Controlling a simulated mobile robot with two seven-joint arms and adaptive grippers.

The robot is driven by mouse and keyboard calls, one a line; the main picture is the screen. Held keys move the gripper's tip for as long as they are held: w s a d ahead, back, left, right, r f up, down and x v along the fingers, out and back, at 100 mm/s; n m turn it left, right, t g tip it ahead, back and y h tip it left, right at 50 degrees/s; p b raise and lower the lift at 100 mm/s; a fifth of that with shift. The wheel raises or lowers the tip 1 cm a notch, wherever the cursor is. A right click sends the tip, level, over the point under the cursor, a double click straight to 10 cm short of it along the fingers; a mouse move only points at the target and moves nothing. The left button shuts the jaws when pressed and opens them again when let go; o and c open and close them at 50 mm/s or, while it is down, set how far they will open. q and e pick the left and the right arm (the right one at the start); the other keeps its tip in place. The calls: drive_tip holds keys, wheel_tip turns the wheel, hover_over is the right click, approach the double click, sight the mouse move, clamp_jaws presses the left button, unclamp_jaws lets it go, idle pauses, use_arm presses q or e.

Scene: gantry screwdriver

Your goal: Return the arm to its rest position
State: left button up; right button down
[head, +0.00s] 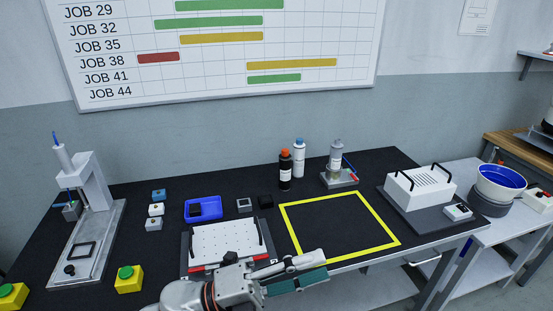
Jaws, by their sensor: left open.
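My left gripper (318,267) reaches in from the bottom of the head view and points right. Its two fingers, one light grey and one dark teal, are apart with nothing between them. It is over the front edge of the black work table, below the yellow taped square (339,190). My left wrist overlaps the front of the white perforated plate fixture (225,243). My right gripper does not show.
A screwdriver gantry (97,190) stands at left, with yellow button boxes (128,279) in front. A blue tray (203,208) holds a dark part. Bottles (285,170) stand behind. A white handled box (420,186) is at right. The taped square is empty.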

use_arm(q)
drive_tip(key=w+a+f+n+t+y, duration=0.3)
drive_tip(key=a+f+n+t+y, duration=0.35)
drive_tip(key=n, duration=0.45)
drive_tip(key=w+a+f+n+t+y, duration=0.3)
drive_tip(key=a+f+n+t+y, duration=0.35)
drive_tip(key=n, duration=0.45)
drive_tip(key=s+a+f+n+g+y, duration=0.2)
drive_tip(key=s+a+f+n, duration=0.2)
drive_tip(key=f, duration=0.7)
drive_tip(key=s+a+f+n+g+y, duration=0.3)
drive_tip(key=s+a+f+n, duration=0.2)
drive_tip(key=s+a+f, duration=0.4)
drive_tip(key=shift+s+a+f+g, duration=0.3)
drive_tip(key=shift+s+f, duration=0.15)
drive_tip(key=shift+f, duration=0.5)
